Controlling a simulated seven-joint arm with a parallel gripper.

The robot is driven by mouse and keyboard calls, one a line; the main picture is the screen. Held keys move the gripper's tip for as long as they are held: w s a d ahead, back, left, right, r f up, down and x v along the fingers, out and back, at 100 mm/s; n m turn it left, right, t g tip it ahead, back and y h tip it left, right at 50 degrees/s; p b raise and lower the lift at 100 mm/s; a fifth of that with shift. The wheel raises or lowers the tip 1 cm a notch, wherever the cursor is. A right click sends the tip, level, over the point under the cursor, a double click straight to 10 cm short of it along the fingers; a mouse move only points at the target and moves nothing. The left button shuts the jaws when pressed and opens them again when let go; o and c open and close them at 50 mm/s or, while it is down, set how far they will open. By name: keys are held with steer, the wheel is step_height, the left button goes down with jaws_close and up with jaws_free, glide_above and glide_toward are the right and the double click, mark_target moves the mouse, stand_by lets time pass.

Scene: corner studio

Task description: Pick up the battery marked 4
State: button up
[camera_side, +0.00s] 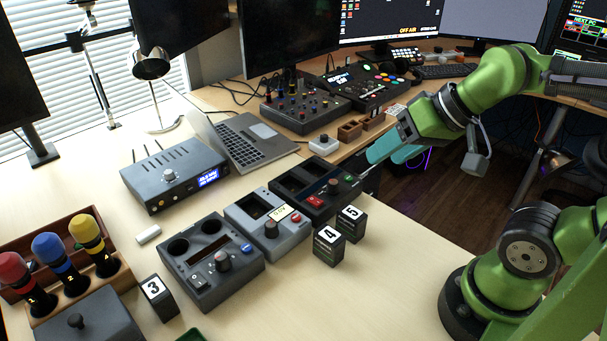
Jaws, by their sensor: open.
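The battery marked 4 (328,248) is a dark block with a white label on its top. It stands upright on the light wooden desk, in front of the grey tester boxes. The battery marked 5 (351,225) stands close behind it to the right. The battery marked 3 (160,299) stands further left, near the front. Whether anything lies between the fingers is hard to see.
A black box (313,192), a light grey box (267,221) and a dark grey box (209,261) stand in a row behind the batteries. A wooden rack (72,292) holds coloured-capped items at left.

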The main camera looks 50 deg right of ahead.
stand_by(0.3)
steer(key=shift+o, duration=1.4)
steer(key=n+g+h, duration=0.2)
steer(key=n+g, duration=0.2)
steer(key=g, duration=0.3)
glide_above(330, 235)
step_height(330, 235, down, 5)
step_height(330, 235, down, 16)
steer(key=shift+f, duration=0.15)
